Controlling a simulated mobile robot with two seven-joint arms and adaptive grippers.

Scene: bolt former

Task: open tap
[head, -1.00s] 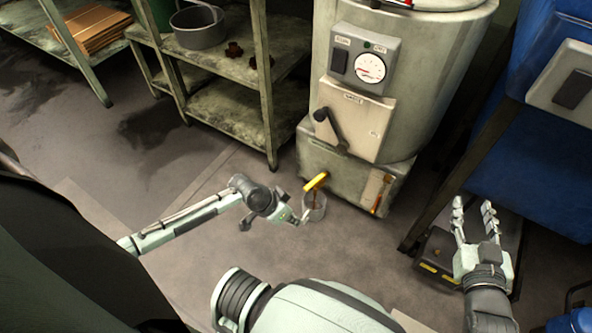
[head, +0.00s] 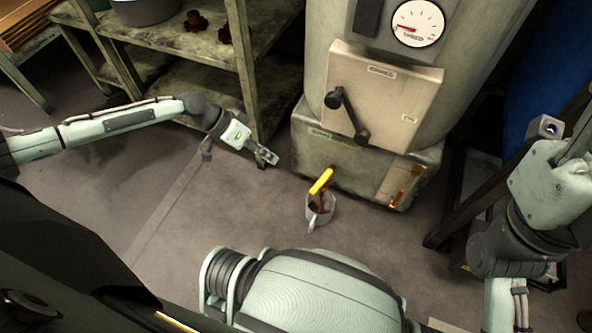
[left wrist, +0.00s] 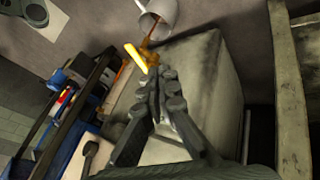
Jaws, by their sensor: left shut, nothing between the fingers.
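The tap's yellow handle (head: 321,181) sticks out low on the front of the boiler (head: 345,155); it also shows in the left wrist view (left wrist: 135,57). A grey cup (head: 319,212) is under the tap, with something brown between them; whether spout or liquid, I cannot tell. The cup also shows at the top of the left wrist view (left wrist: 160,14). My left gripper (head: 267,157) is shut and empty, left of the tap and apart from it and the cup. My right gripper (head: 562,165) is at the right edge, its fingers mostly unclear.
A metal shelf (head: 190,42) with a pot (head: 145,10) stands at the left, its front post close to my left gripper. A box with a black lever (head: 348,115) and a gauge (head: 418,23) are above the tap.

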